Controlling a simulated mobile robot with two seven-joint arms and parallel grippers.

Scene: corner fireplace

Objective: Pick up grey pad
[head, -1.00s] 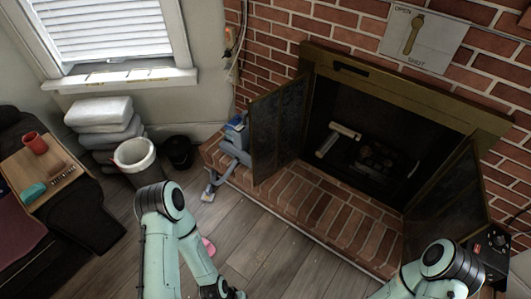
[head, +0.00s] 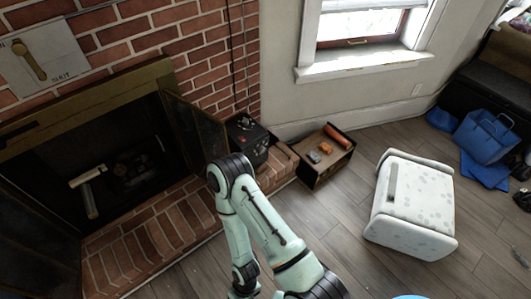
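A small grey piece (head: 313,157) that may be the grey pad lies in a low open wooden box (head: 313,178) on the floor, right of the fireplace hearth. It is small, and I cannot make out its exact shape. Orange items (head: 338,137) lie beside it in the box. One of my arms, apparently the right, rises in the lower middle of the head view, left of the box. Its fingers cannot be seen. My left gripper is not in view.
A black device (head: 248,140) stands at the hearth's right end, beside the open fireplace door (head: 195,122). A white patterned box seat (head: 412,205) stands right of the wooden box. A blue bag (head: 484,137) is at far right. Wood floor (head: 340,225) is free between.

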